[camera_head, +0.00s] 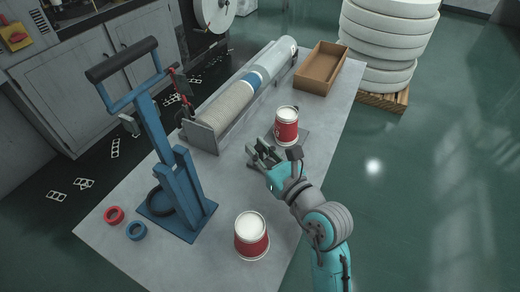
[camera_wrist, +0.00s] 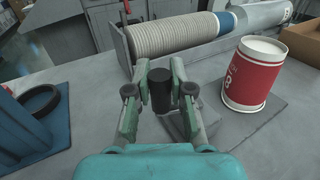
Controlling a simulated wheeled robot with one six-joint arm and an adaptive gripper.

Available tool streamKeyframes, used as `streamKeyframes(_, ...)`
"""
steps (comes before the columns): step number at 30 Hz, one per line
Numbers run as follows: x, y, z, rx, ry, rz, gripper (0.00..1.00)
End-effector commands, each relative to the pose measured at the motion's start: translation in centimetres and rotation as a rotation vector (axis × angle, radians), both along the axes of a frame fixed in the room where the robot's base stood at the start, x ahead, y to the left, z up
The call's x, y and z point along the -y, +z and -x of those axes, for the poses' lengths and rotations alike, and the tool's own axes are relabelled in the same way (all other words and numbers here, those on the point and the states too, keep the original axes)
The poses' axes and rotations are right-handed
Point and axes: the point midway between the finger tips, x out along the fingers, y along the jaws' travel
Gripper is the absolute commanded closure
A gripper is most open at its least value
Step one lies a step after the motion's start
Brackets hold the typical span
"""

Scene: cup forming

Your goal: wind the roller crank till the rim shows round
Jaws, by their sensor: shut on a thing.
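The dark crank knob (camera_wrist: 161,90) stands upright between my fingers in the wrist view. My gripper (camera_wrist: 160,88) is shut on it; in the head view my gripper (camera_head: 262,154) sits just left of and in front of the forming station. A red and white cup (camera_head: 286,126) stands upright there on a grey base plate (camera_head: 303,138). The cup (camera_wrist: 252,75) shows to the right of my fingers in the wrist view, with a pale top edge. The rim's exact shape is too small to tell. The crank arm is mostly hidden under my gripper.
A second red and white cup (camera_head: 251,236) stands near the front edge. A long cup stack (camera_head: 235,98) lies behind, beside a brown box (camera_head: 321,68).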

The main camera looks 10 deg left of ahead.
Motion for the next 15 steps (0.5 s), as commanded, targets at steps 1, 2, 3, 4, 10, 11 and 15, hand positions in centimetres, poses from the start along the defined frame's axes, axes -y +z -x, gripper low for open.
streamKeyframes(1, -0.19, -0.2, 0.04, -0.002, -0.019, 0.003, 1.0)
streamKeyframes(2, -0.21, -0.2, -0.01, -0.002, -0.033, 0.003, 1.0)
streamKeyframes(3, -0.24, -0.2, -0.07, -0.002, -0.051, 0.004, 1.0)
streamKeyframes(4, -0.3, -0.23, -0.1, -0.003, -0.063, 0.004, 1.0)
streamKeyframes(10, -0.43, -0.25, -0.33, -0.003, -0.135, 0.004, 1.0)
streamKeyframes(11, -0.43, -0.23, -0.34, -0.002, -0.142, 0.004, 1.0)
streamKeyframes(15, -0.44, -0.15, -0.38, 0.001, -0.163, 0.003, 1.0)
